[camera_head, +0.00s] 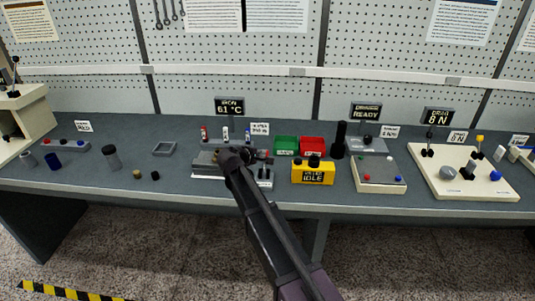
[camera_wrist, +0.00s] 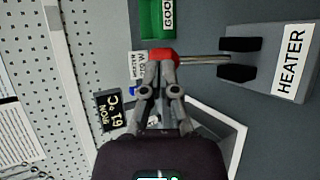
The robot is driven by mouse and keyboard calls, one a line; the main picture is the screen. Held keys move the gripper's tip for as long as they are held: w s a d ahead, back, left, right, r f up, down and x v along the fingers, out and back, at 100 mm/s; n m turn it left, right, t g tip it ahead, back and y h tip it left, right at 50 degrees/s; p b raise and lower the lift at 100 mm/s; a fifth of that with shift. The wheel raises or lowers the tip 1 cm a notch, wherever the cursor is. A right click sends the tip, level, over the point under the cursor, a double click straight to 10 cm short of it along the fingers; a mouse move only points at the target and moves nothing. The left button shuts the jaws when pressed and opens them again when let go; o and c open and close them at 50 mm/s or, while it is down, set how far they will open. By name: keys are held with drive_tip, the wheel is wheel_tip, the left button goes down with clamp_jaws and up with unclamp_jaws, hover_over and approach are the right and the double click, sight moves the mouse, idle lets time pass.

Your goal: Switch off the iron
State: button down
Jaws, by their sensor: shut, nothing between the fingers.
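The iron's display (camera_head: 229,106) reads IRON 61 °C above a grey station at the middle of the bench. It also shows in the wrist view (camera_wrist: 109,111), turned sideways. In the wrist view, a red knob (camera_wrist: 170,59) sits at the end of a metal rod (camera_wrist: 205,59), which runs to a grey block labelled HEATER (camera_wrist: 265,70). My gripper (camera_wrist: 163,54) is shut and empty, with its fingertips at the red knob. I cannot tell whether they touch it. In the head view, my arm hides part of the station, and my gripper (camera_head: 236,156) is over it.
A green bin (camera_head: 286,144) and a red bin (camera_head: 312,145) stand right of the station, behind a yellow box (camera_head: 312,172) reading IDLE. Control panels (camera_head: 380,172) stand further right. Small cylinders (camera_head: 111,157) and a tray (camera_head: 164,149) are on the left.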

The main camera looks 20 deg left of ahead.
drive_tip(key=shift+w+a, duration=0.25)
drive_tip(key=shift+a, duration=0.15)
idle(0.3)
drive_tip(key=shift+s+r, duration=0.1)
drive_tip(key=shift+r, duration=0.05)
drive_tip(key=p+v, duration=0.7)
drive_tip(key=v, duration=0.7)
drive_tip(key=shift+w+r, duration=0.25)
drive_tip(key=shift+r, duration=0.1)
drive_tip(key=shift+d, duration=0.1)
